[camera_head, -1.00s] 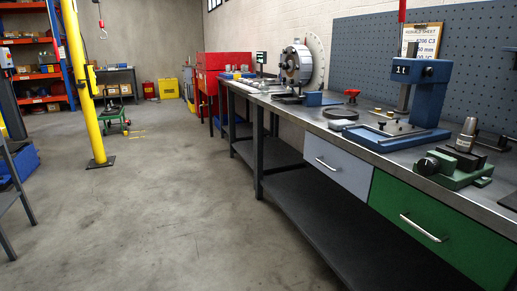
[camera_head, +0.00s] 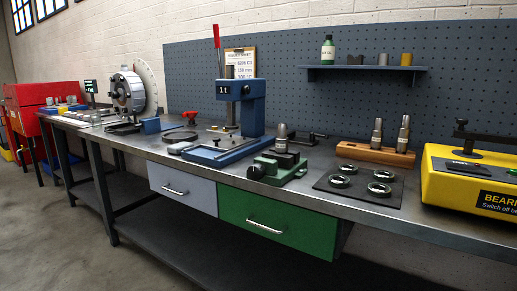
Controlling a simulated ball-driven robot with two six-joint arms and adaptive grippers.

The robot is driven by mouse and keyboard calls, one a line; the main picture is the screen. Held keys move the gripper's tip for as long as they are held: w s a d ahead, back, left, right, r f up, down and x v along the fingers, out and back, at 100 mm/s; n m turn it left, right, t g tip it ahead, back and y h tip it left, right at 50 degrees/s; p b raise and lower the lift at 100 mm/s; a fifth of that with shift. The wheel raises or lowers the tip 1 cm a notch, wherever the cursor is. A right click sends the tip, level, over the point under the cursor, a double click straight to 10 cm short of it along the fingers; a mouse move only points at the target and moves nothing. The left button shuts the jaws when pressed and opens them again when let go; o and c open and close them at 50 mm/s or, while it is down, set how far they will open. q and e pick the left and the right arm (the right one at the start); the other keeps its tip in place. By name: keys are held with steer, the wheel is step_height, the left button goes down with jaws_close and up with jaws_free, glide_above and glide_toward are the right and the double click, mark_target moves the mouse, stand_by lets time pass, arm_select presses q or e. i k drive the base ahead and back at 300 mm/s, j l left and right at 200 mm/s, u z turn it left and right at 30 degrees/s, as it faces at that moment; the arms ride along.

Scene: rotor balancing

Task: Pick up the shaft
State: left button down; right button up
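A short stepped steel piece that looks like a shaft (camera_head: 281,138) stands upright at the green vise (camera_head: 283,167) on the workbench (camera_head: 330,211). Two more upright stepped steel pieces, a left one (camera_head: 376,134) and a right one (camera_head: 403,134), stand in a wooden block (camera_head: 375,153) farther right. I cannot tell which of these the task means by the shaft. Neither of my grippers is in view.
A blue arbor press (camera_head: 252,105) stands left of the vise. Several bearing rings lie on a dark mat (camera_head: 341,201) at the right, beside a yellow bearing heater (camera_head: 470,184). A shelf (camera_head: 365,75) hangs on the pegboard. Open floor (camera_head: 40,225) lies at the left.

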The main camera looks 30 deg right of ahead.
mark_target(282, 141)
steer(key=z, duration=1.05)
